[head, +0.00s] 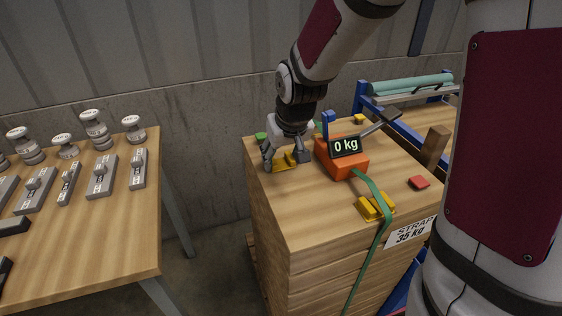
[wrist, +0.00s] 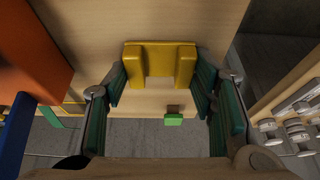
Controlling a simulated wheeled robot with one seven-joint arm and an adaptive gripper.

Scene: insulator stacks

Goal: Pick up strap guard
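A yellow strap guard (head: 283,165) lies at the far left edge of the wooden crate stack's top. My gripper (head: 285,159) is right over it, pointing down. In the wrist view the guard (wrist: 160,55) shows as a U-shaped block between the two teal-padded fingers. The fingers are spread wide, one beside each end of the guard, with their tips very near it. I cannot tell whether they touch it. A second yellow strap guard (head: 376,207) sits at the near edge under the green strap (head: 379,228).
An orange tensioner (head: 341,160) reading 0 kg stands right of my gripper, with a blue post and grey lever. A red block (head: 419,182) and a wooden post (head: 435,147) are farther right. A table (head: 120,228) with grey weights stands left, across a gap.

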